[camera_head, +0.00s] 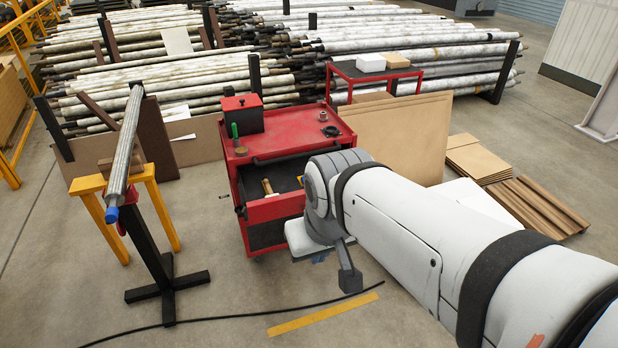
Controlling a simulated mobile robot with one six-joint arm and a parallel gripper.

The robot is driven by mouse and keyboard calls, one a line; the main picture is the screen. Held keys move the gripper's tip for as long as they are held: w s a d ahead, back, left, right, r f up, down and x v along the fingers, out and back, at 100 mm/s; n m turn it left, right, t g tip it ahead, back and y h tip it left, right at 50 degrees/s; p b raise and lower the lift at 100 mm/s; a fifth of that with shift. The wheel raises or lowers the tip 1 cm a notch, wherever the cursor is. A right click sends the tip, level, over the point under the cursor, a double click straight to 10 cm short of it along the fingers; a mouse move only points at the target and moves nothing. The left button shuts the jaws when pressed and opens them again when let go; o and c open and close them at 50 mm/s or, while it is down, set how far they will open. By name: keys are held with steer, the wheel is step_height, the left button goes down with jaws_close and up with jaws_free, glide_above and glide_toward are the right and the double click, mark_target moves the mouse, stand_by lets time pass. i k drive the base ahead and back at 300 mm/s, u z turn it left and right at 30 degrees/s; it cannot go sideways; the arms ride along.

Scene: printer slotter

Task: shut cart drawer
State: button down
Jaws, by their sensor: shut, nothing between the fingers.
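The red cart (290,133) stands in the middle of the view. Its drawer is pulled out toward me, with a red front (275,208) and a dark interior (284,172). A tool with a pale yellowish handle (267,187) lies inside. My arm covers the right end of the drawer and of its front. My gripper (349,279) hangs below the arm, low and to the right of the drawer front, shut and empty. It is small and partly hidden by the arm. Whether it touches the cart cannot be told.
A red box (243,114) and a green-handled tool (235,137) stand on the cart top. A metal shaft (124,145) rests on a stand at left. Brown boards (425,125) lean behind the cart. A black cable (220,318) and yellow floor strip (322,315) lie in front.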

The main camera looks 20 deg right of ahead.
mark_target(284, 178)
steer(key=u, duration=0.4)
steer(key=i, duration=0.65)
steer(key=z, duration=0.55)
steer(key=i, duration=1)
steer(key=u, duration=0.05)
